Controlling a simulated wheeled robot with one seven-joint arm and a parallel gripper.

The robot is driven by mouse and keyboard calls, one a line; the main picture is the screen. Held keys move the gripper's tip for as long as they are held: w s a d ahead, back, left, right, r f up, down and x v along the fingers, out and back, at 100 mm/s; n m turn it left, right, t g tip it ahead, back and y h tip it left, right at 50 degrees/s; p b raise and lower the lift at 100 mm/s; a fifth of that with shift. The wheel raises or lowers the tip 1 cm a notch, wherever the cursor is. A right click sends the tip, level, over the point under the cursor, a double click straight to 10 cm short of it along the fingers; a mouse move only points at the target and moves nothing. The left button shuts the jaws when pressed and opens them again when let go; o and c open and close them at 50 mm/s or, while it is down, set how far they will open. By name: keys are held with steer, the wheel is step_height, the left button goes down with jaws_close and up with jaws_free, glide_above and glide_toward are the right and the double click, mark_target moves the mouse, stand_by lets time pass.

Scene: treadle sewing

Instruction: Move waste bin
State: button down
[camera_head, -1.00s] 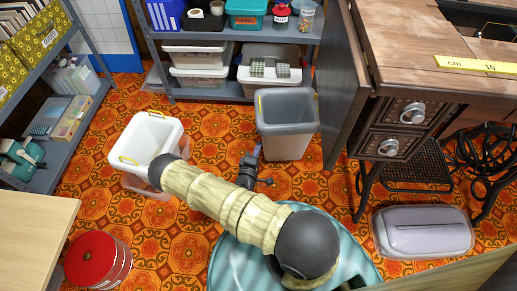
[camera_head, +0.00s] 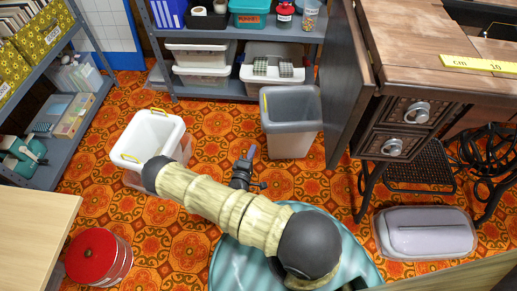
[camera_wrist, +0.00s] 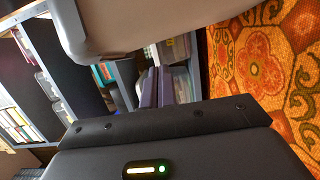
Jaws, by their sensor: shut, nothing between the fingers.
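The waste bin appears to be the grey, open-topped bin (camera_head: 291,128), upright on the patterned floor in front of the shelf and left of the sewing table in the head view. My gripper (camera_head: 250,153) is just left of it, low over the floor, with a small gap between them. Its fingers look closed and empty. A white bin with yellow handles (camera_head: 146,134) stands farther left, partly covered by my arm. The wrist view is sideways; a large pale grey-brown surface at its top cannot be identified for certain.
A shelf (camera_head: 215,88) with tubs stands behind the grey bin. The sewing table (camera_head: 408,113) is close on its right. A red lidded tin (camera_head: 91,256) is front left, and a grey case (camera_head: 425,236) lies at right. Some floor between the two bins is free.

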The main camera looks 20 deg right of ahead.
steer(key=p+v, duration=0.3)
steer(key=v, duration=0.6)
steer(key=shift+s, duration=0.2)
steer(key=shift+r, duration=0.1)
